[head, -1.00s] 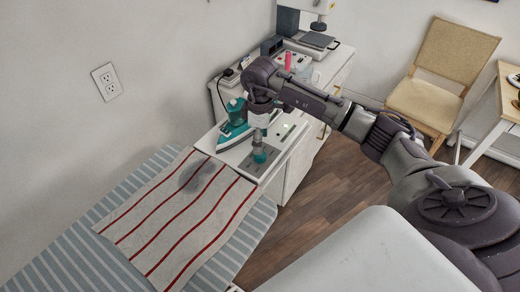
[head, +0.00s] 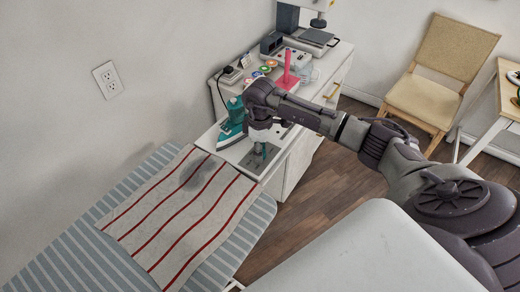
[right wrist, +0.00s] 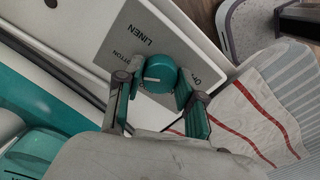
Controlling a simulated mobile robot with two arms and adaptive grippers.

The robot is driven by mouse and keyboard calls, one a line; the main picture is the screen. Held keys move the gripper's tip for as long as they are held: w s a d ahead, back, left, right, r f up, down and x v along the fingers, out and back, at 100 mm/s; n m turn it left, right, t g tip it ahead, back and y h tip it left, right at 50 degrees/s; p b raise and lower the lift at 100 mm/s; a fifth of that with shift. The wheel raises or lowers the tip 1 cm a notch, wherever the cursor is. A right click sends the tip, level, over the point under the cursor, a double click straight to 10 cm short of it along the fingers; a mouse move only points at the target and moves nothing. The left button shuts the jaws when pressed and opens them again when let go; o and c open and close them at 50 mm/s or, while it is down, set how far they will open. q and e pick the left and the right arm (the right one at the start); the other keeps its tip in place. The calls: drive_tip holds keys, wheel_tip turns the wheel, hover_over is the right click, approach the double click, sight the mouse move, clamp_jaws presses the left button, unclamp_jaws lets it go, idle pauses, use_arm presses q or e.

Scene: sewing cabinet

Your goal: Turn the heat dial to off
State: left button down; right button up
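The heat dial (right wrist: 160,75) is a round teal knob with a pale pointer mark, set on a grey panel (right wrist: 158,38) in the right wrist view. The panel reads LINEN, with COTTON and OFF partly hidden by my fingers. My right gripper (right wrist: 160,80) has one finger on each side of the dial, close to its sides. I cannot tell whether the pads touch it. In the head view my right gripper (head: 259,153) is low over the panel and hides the dial. My left gripper is not in view.
A teal iron (head: 232,122) stands just left of my right gripper. A striped ironing board (head: 65,245) with a red-striped cloth (head: 190,225) lies in front. Behind are a pink post (head: 287,68) and a sewing machine (head: 315,38). A chair (head: 440,80) stands right.

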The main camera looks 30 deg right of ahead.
drive_tip(key=shift+c, duration=1.3)
